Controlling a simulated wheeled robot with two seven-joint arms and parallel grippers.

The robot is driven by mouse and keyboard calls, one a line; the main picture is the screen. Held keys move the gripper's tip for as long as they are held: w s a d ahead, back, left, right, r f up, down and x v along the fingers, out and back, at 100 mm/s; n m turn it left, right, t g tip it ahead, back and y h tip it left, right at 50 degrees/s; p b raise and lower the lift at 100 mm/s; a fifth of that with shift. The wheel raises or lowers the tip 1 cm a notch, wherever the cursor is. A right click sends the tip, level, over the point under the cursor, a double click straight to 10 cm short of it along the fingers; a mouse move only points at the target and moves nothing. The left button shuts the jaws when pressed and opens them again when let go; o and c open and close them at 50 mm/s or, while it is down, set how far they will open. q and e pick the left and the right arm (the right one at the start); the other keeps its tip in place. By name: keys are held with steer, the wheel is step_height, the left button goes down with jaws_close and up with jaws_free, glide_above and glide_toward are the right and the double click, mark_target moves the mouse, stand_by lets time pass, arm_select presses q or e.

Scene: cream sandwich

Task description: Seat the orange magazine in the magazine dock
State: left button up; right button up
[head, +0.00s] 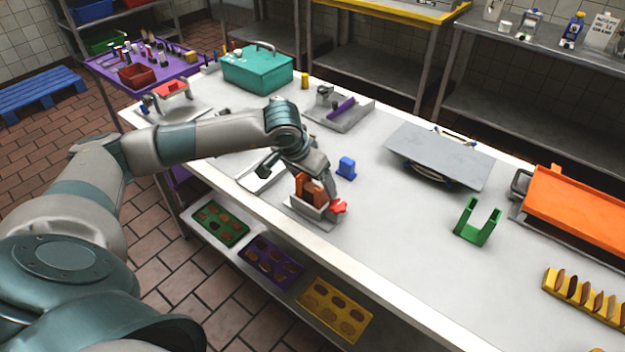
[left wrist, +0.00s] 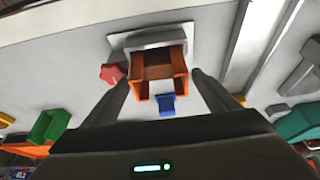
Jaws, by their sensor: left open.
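The orange magazine (head: 306,184) stands upright at the grey magazine dock (head: 318,212) near the table's front edge. In the left wrist view the magazine (left wrist: 178,66) has a brown inside and its end meets the pale dock (left wrist: 152,37). I cannot tell how deep it sits. A red knob (head: 338,207) is at the dock's right side. My left gripper (left wrist: 160,80) is open, with one finger on each side of the magazine and gaps visible. In the head view the hand partly hides the magazine. My right gripper is not in view.
A blue block (head: 346,167) stands just behind the dock. A green U-shaped holder (head: 478,222) and a grey plate (head: 440,155) are to the right. An orange tray (head: 580,208) lies at far right. The table between dock and green holder is clear.

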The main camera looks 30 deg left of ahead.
arm_select(q)
steer(key=shift+r, duration=0.2)
steer(key=shift+s+r, duration=0.1)
steer(key=shift+r, duration=0.2)
steer(key=b+v, duration=0.3)
steer(key=v, duration=0.8)
steer(key=shift+r, duration=0.1)
steer(key=shift+s, duration=0.15)
